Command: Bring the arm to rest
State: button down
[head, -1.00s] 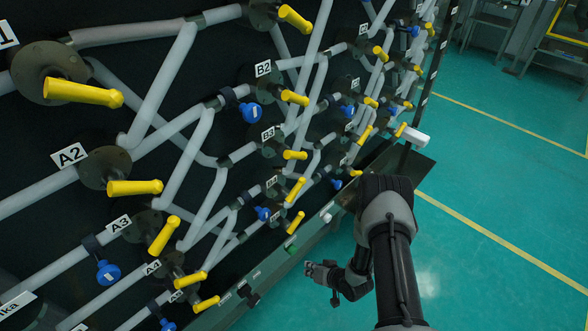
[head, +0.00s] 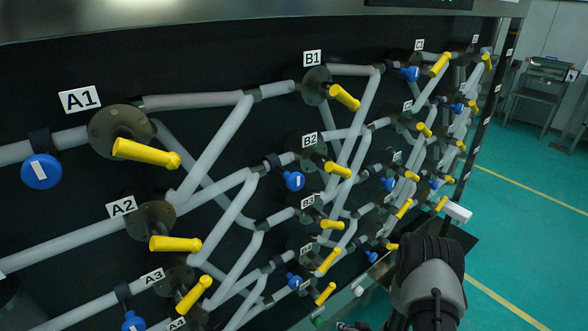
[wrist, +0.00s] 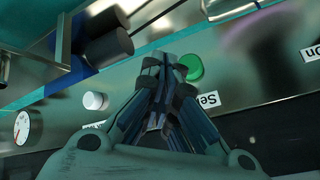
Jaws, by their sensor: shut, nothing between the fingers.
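My arm (head: 428,280) rises from the bottom edge of the head view at the right, in front of the pipe panel. Most of the forearm and the gripper are cut off below the picture. In the wrist view my gripper (wrist: 168,68) is shut, with its fingers together and nothing held. A green button (wrist: 190,66) appears just right of the fingertips. I cannot tell whether the fingers touch it.
Green floor (head: 520,230) lies open at the right. The wrist view shows a white knob (wrist: 95,100), a gauge (wrist: 22,127) and a black cylinder (wrist: 108,46).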

jog(key=w+d+r+h, duration=0.2)
jog(key=w+r, duration=0.1)
jog(key=r, duration=0.6)
jog(key=w+d+r+h, duration=0.1)
jog(key=w+d+r, duration=0.1)
jog(key=r, duration=0.8)
jog(key=s+r+g+h, duration=0.1)
jog(key=s+r, duration=0.1)
jog(key=r, duration=0.6)
jog(key=s+r+h, duration=0.1)
jog(key=s+r, duration=0.2)
jog(key=r, duration=0.5)
jog(key=s+a+r, duration=0.2)
jog(key=s+r, duration=0.9)
jog(key=s, duration=0.1)
jog(key=s+a+r+g, duration=0.1)
jog(key=s+a+r, duration=0.1)
jog(key=s, duration=0.6)
jog(key=s+a+r+y, duration=0.1)
jog(key=s+a, duration=0.1)
jog(key=s, duration=0.6)
jog(key=shift+a+r+n+g, duration=0.35)
jog(key=shift+a+n+g, duration=0.05)
jog(key=shift+w, duration=0.1)
